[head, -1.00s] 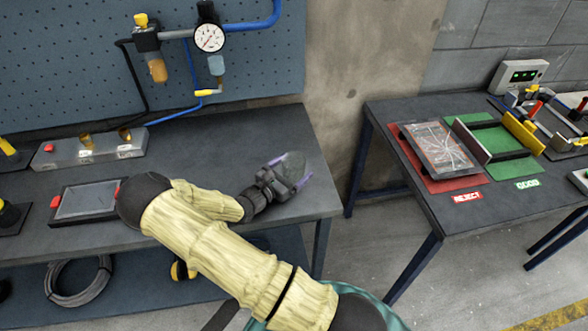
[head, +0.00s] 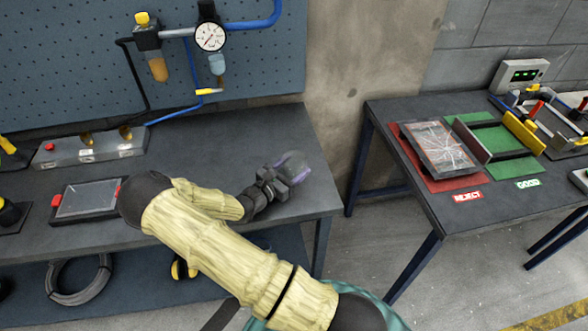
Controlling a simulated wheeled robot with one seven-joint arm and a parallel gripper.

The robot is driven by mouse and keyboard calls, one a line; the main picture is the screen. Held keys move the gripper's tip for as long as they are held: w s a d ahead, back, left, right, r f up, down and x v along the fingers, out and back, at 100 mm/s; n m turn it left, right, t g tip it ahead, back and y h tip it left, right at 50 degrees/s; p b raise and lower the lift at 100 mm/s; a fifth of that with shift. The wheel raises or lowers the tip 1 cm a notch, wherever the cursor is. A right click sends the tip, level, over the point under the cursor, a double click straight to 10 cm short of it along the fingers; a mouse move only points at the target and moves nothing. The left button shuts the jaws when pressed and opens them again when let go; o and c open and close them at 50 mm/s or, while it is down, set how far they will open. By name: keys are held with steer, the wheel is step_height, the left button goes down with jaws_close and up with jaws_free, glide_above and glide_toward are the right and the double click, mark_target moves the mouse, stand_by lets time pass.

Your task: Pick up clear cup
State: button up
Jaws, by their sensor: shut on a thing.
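The clear cup (head: 293,162) is a see-through, greyish shape near the right end of the dark workbench (head: 220,135). My gripper (head: 295,172) reaches it from the left, with its purple-tinted fingers on either side of the cup. The gripper is shut on the cup. The fingers and the dark gripper body hide part of the cup. I cannot tell whether its base touches the bench top.
A tablet-like screen (head: 86,200) and a grey block with brass fittings (head: 90,149) lie on the bench to the left. A pressure gauge (head: 210,37) hangs above. To the right, a separate table (head: 420,200) holds a cracked panel (head: 440,147) on a red mat.

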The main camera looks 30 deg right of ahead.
steer(key=shift+r, duration=0.15)
step_height(320, 180, up, 10)
steer(key=shift+b, duration=0.4)
steer(key=shift+f, duration=0.25)
stand_by(0.3)
